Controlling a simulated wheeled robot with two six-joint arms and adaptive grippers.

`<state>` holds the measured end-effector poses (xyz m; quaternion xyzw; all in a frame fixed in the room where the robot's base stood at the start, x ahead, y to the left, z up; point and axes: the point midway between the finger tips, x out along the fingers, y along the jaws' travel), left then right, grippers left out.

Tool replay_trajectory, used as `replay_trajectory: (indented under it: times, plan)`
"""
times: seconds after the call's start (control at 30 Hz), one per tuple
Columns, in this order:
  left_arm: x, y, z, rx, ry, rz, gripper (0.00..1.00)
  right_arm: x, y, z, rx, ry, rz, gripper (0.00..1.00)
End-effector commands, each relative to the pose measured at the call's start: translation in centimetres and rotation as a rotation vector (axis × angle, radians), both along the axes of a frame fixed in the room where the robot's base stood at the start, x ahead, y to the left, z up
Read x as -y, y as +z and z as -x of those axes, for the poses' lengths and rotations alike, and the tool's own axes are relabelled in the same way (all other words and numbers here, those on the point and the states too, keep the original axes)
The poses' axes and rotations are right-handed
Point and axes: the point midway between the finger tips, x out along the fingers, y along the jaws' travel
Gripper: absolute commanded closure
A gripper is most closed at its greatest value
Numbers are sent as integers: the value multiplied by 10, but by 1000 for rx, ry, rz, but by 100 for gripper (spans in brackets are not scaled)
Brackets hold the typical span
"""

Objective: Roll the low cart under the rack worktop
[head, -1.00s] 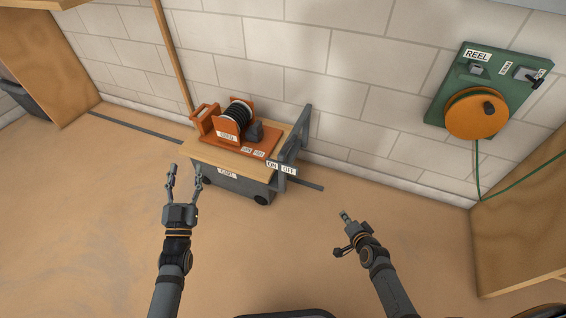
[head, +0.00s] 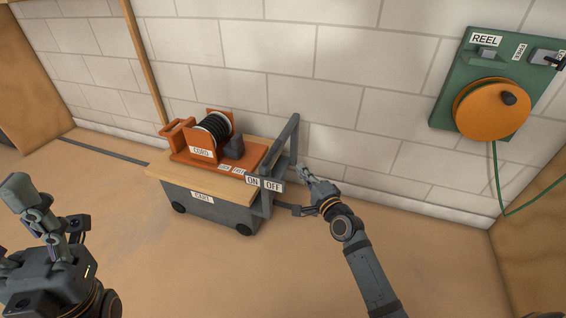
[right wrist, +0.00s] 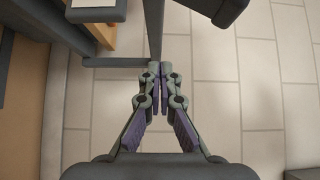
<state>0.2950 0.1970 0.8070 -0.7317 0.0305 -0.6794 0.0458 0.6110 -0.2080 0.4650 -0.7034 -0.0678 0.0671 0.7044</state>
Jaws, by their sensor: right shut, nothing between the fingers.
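The low cart (head: 215,213), a grey box on wheels with a wooden top, stands by the block wall in the head view. Its grey upright handle (head: 287,140) is at its right end, by an ON/OFF label. An orange cord reel unit (head: 200,155) sits on top. My right gripper (head: 305,172) is shut and empty, just right of the handle. In the right wrist view its fingertips (right wrist: 160,68) are close to a grey handle bar (right wrist: 154,25); contact cannot be told. My left gripper (head: 48,205) is open and empty at the lower left. I cannot identify the rack worktop for certain.
A green wall panel with an orange reel (head: 490,108) hangs at the right, its green hose trailing down. Wooden panels stand at the left edge (head: 20,85) and right edge (head: 535,250). A dark floor strip (head: 105,150) runs along the wall. The floor in front is clear.

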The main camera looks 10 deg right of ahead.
Motion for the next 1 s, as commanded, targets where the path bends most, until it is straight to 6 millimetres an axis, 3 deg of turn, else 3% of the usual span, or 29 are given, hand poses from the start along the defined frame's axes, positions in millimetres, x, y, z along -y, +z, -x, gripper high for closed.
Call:
replay_trajectory:
  times: [0.2, 0.3, 0.53, 1.0]
  plan:
    - [2, -22, -1, -6, 6, -8, 49, -9, -4, -48, 2, 0, 0, 100]
    - [2, -28, -2, -8, 8, -11, 49, -21, -3, -60, 1, 0, -4, 100]
    - [4, -35, -3, -10, 13, -19, 49, -41, -2, -72, -1, -1, -1, 100]
    - [4, -34, -3, -11, 13, -19, 49, -43, -1, -74, -2, -1, 1, 100]
